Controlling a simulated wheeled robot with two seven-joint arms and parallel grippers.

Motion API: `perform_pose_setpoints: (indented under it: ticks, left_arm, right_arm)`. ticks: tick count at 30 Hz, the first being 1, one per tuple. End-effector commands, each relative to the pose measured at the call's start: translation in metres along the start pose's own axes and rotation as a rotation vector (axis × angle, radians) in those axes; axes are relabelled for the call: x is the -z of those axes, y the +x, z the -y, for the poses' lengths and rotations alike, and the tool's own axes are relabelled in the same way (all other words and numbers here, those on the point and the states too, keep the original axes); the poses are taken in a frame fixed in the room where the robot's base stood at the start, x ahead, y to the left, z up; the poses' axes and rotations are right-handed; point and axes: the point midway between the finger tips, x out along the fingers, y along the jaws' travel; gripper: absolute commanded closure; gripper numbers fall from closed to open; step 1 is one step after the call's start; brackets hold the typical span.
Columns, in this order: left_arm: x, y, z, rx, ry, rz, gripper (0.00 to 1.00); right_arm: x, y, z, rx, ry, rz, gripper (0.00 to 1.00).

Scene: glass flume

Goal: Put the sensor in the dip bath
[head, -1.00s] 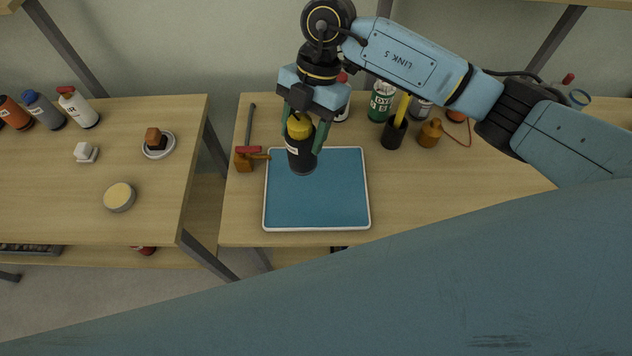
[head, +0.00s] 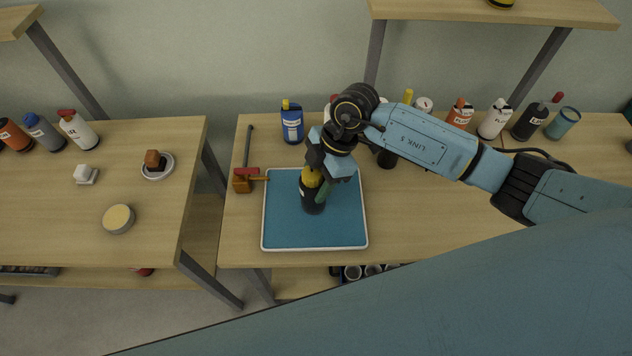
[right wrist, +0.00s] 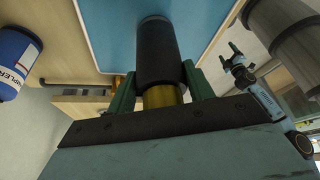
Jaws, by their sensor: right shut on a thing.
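My right gripper (head: 318,187) is shut around the yellow upper part of a black, bottle-like thing (head: 312,200). It stands nearly upright over the middle of a blue tray (head: 284,232) with a white rim. In the right wrist view the black body (right wrist: 156,52) points away from the fingers, over the blue surface. I cannot tell whether its base touches the tray. My left gripper (right wrist: 235,56) shows small in the right wrist view, its fingers apart and empty. I cannot tell which thing is the sensor or the dip bath.
A hammer-like tool (head: 247,165) lies at the tray's left. A blue bottle (head: 292,122) stands behind it; several bottles and a teal cylinder (head: 562,123) line the back right. The left table (head: 60,215) holds bottles, a saucer (head: 164,172) and a round tin (head: 118,218). A gap separates the tables.

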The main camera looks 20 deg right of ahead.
Motion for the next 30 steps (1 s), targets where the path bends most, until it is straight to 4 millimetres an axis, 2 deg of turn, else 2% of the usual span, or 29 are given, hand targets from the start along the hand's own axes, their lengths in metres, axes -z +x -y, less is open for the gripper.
perform_pose_setpoints:
  ticks: [3,12,13,18,26,30]
  left_arm:
    - [0.000,0.001,0.000,0.000,0.000,0.000,0.23]
    - [0.000,0.001,-0.001,-0.001,0.000,0.000,0.23]
    - [0.000,0.001,0.000,-0.001,0.000,0.000,0.23]
    - [0.000,0.001,-0.001,-0.001,0.000,0.000,0.23]
    - [0.000,0.001,-0.001,-0.001,0.000,-0.001,0.23]
    - [0.000,0.000,-0.001,-0.001,0.000,-0.001,0.23]
  right_arm:
    - [-0.005,0.014,0.000,0.001,0.000,-0.002,0.74]
    - [-0.006,0.016,0.000,0.000,-0.001,-0.001,0.74]
    - [-0.006,0.016,0.000,0.000,0.000,-0.001,0.47]
    - [-0.006,0.016,0.000,0.000,-0.001,-0.001,0.26]
    - [-0.006,0.015,0.000,0.000,-0.001,-0.001,0.26]
    - [-0.006,0.005,-0.001,-0.003,-0.001,0.000,0.26]
